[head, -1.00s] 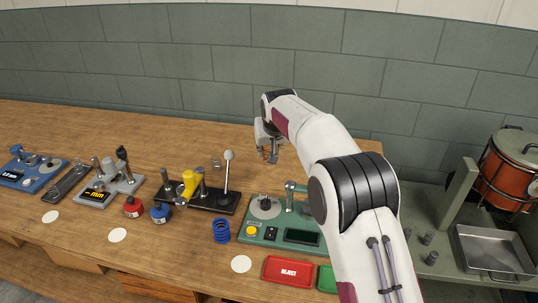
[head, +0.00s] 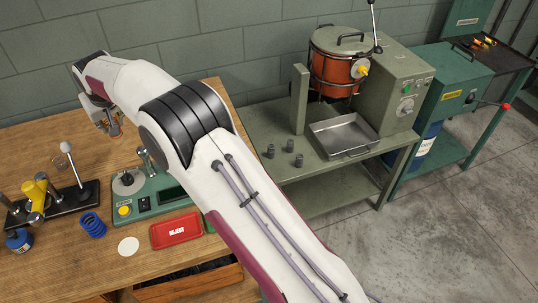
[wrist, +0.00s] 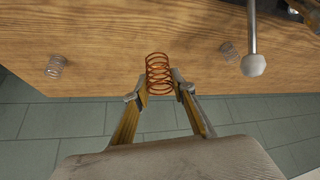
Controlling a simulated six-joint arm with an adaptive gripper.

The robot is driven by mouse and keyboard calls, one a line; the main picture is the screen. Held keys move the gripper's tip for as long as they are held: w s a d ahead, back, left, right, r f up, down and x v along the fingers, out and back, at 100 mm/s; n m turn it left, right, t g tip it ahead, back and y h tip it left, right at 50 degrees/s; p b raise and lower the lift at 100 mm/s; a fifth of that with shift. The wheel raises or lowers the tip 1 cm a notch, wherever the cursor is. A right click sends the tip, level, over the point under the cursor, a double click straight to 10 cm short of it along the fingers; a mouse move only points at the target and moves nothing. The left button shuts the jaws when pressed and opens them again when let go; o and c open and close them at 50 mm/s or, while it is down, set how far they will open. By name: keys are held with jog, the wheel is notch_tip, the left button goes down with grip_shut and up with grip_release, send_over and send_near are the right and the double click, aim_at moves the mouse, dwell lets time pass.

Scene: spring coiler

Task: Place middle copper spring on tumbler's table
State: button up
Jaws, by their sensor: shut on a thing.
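My gripper (wrist: 160,92) is shut on a copper spring (wrist: 159,73), with one fingertip at each side of it in the wrist view. In the head view my gripper (head: 108,127) is over the back of the wooden bench, with the copper spring (head: 117,131) partly hidden by it. I cannot tell whether the spring touches the bench. The tumbler (head: 338,62), an orange drum in a frame, stands on the grey-green tumbler's table (head: 262,128), to the right of the bench.
An upright post (head: 299,97) stands left of the drum. Pale springs (wrist: 56,66) (wrist: 228,50) stand on the bench either side of my gripper.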

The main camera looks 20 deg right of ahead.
jog(key=s+d+m+h, duration=0.15)
jog(key=s+d, duration=0.35)
jog(key=d, duration=0.8)
jog(key=s+d+f+m+h, duration=0.1)
jog(key=s+d+m, duration=0.35)
jog(key=d, duration=0.95)
jog(key=s+d+m+h, duration=0.1)
jog(key=s+d+h, duration=0.1)
jog(key=s+d, duration=0.8)
jog(key=w+d+f, duration=0.4)
jog(key=f, duration=0.4)
jog(key=w+d+f, duration=0.5)
jog(key=f, duration=0.3)
jog(key=w+d+f, duration=0.5)
jog(key=f, duration=0.4)
jog(key=shift+w+n+y, duration=0.2)
jog(key=shift+n+y, duration=0.2)
jog(key=shift+y, duration=0.05)
jog(key=shift+d+f, duration=0.1)
jog(key=shift+f, duration=2.05)
jog(key=shift+f, duration=0.1)
